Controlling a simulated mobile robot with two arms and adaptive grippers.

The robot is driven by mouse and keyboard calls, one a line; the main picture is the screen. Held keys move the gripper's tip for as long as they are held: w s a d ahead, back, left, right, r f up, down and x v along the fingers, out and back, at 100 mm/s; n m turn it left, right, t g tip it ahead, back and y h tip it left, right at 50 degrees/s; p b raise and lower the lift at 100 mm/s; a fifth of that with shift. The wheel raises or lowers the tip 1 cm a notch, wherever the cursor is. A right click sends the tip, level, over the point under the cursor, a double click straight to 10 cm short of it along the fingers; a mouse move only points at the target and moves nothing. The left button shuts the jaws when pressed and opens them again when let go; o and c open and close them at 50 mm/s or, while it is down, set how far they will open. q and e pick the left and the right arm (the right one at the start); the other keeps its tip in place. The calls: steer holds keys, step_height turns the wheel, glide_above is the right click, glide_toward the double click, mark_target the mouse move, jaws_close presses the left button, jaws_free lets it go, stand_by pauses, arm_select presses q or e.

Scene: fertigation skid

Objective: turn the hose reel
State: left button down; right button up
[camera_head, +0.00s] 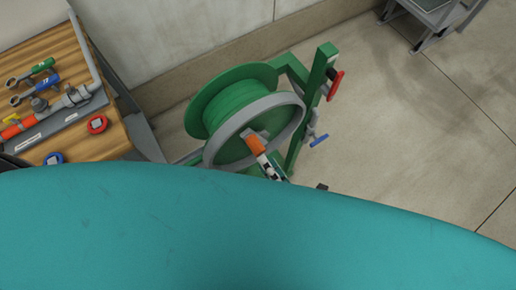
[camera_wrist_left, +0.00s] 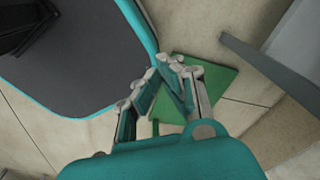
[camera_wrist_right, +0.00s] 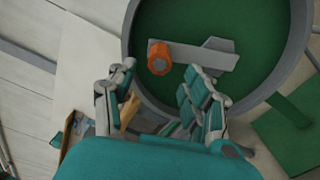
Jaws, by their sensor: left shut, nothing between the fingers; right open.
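The green hose reel (camera_head: 240,108) stands on the floor by the wall, with a grey rim around its near face. An orange crank knob (camera_head: 255,145) sticks out from a grey crank arm on that face. In the right wrist view the knob (camera_wrist_right: 158,60) and crank arm (camera_wrist_right: 200,55) lie just beyond my right gripper (camera_wrist_right: 162,85). The fingers are open, with the knob ahead of the gap, not visibly gripped. In the head view part of my right gripper (camera_head: 270,168) shows beside the knob; the rest is hidden. My left gripper (camera_wrist_left: 170,65) is shut and empty above a green plate (camera_wrist_left: 200,88).
The reel's green frame carries a red handle (camera_head: 335,86) and a blue lever (camera_head: 319,141). The concrete floor (camera_head: 410,120) at right is mostly clear.

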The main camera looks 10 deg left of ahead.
steer(key=v, duration=0.6)
